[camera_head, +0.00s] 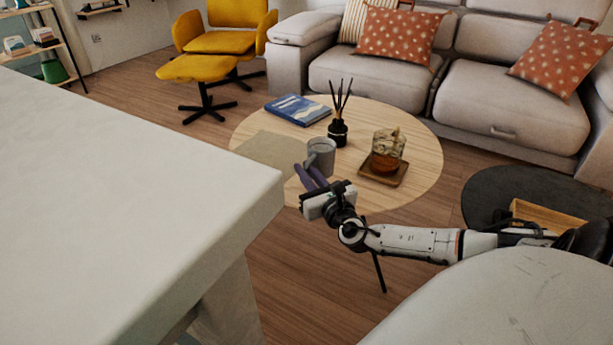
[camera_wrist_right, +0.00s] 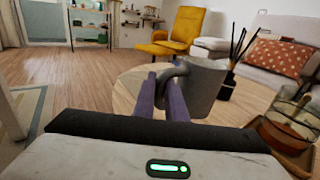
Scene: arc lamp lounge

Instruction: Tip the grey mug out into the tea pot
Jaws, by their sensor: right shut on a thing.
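The grey mug (camera_head: 321,154) is upright at the near part of the round wooden table in the head view. My right gripper (camera_head: 312,177) is shut on the mug, with its purple fingers at the handle side. In the right wrist view the mug (camera_wrist_right: 206,86) sits at the fingertips (camera_wrist_right: 172,92), with its handle between them. I cannot tell whether the mug touches the tabletop. The glass tea pot (camera_head: 388,148) with amber liquid stands to the right on a square wooden tray (camera_head: 383,174). It also shows at the right edge of the wrist view (camera_wrist_right: 284,124). My left gripper is not in view.
The round table (camera_head: 415,158) is bare around the tray. A large white surface (camera_head: 120,190) fills the left. A sofa (camera_head: 490,103) stands behind.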

